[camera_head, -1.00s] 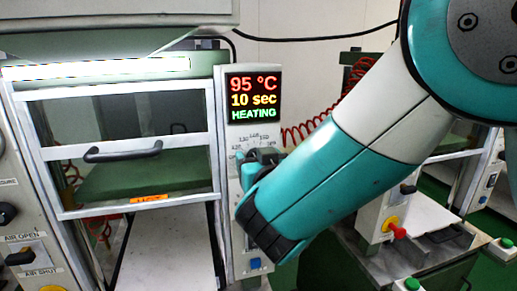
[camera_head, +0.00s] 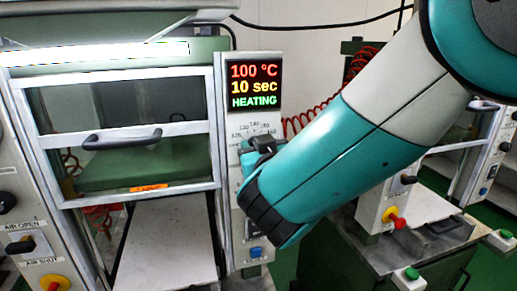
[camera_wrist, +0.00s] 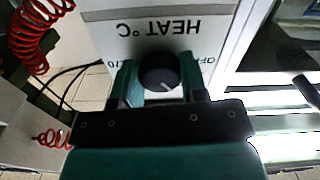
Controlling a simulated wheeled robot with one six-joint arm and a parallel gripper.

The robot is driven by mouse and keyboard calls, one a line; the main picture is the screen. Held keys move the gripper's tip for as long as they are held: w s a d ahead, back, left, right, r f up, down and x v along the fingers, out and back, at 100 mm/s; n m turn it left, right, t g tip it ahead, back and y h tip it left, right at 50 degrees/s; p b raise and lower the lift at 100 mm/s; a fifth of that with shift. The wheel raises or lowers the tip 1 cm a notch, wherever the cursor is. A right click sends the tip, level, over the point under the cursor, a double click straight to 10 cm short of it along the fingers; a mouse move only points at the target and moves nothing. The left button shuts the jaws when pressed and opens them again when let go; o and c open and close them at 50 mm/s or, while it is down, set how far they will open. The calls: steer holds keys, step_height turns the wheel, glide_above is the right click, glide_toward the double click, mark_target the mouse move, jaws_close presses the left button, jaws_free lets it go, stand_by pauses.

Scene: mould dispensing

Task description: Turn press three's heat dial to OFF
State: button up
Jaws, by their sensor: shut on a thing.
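The black round heat dial (camera_wrist: 159,72) sits on the white panel under an upside-down "HEAT °C" label in the wrist view. Its pale pointer line slants to the lower right in that view. My gripper (camera_wrist: 160,80) is shut on the dial, one finger on each side. Part of an "OFF" mark shows right of the dial. In the head view my gripper (camera_head: 258,150) is at the panel's scale, and my arm and gripper hide the dial. The display (camera_head: 254,86) above reads 100 °C, 10 sec, HEATING. No press number is readable.
The press door (camera_head: 125,140) with its black handle is left of the panel, above an orange tag. A blue button (camera_head: 256,252) is below my gripper. Red coiled hoses hang close by in the wrist view (camera_wrist: 35,40). Another press stands at right.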

steer(key=n+b, duration=0.2)
steer(key=n, duration=0.3)
steer(key=shift+d, duration=0.1)
steer(key=n, duration=0.5)
steer(key=shift+r, duration=0.1)
steer(key=shift+n, duration=0.3)
steer(key=o, duration=0.9)
steer(key=shift+b+v, duration=4.9)
steer(key=shift+v, duration=3.8)
